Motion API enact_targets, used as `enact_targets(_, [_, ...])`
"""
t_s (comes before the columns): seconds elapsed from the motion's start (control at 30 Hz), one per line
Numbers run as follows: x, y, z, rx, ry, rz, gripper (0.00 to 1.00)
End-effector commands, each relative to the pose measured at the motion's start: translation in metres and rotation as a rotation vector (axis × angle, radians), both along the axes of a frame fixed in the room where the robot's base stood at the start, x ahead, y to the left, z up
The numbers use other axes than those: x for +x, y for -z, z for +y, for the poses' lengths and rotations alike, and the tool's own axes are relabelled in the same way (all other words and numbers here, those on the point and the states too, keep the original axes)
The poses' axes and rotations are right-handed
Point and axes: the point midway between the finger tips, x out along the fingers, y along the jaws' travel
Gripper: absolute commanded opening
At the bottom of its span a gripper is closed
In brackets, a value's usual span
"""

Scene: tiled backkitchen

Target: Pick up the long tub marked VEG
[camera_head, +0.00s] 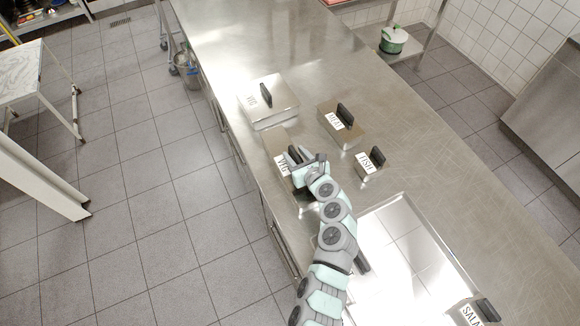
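A metal tub (274,139) with a white label that seems to read VEG stands near the left edge of the steel counter. Its dark handle (294,154) shows at the tip of my gripper (303,160). My gripper and wrist cover the near right part of this tub, so its full length is hidden. My gripper is at the handle; I cannot tell whether its fingers are open or shut on it. The tub appears to rest on the counter.
A larger lidded tub (282,103) with a short, hard-to-read label stands just behind. To the right are another labelled tub (352,134) and a small tub marked FISH (379,172). A SALAD tub (467,314) is at lower right. The counter's far part (270,40) is clear.

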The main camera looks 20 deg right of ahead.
Motion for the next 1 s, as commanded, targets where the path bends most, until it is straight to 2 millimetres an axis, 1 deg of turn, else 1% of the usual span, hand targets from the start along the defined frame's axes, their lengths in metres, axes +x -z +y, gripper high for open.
enact_targets(0.17, [-0.0001, -0.0004, -0.0002, -0.001, 0.000, 0.000, 0.39])
enact_targets(0.63, [-0.0002, -0.0007, -0.0005, -0.001, 0.000, 0.000, 0.01])
enact_targets(1.0, [-0.0002, -0.0011, -0.0005, -0.001, 0.000, -0.001, 0.00])
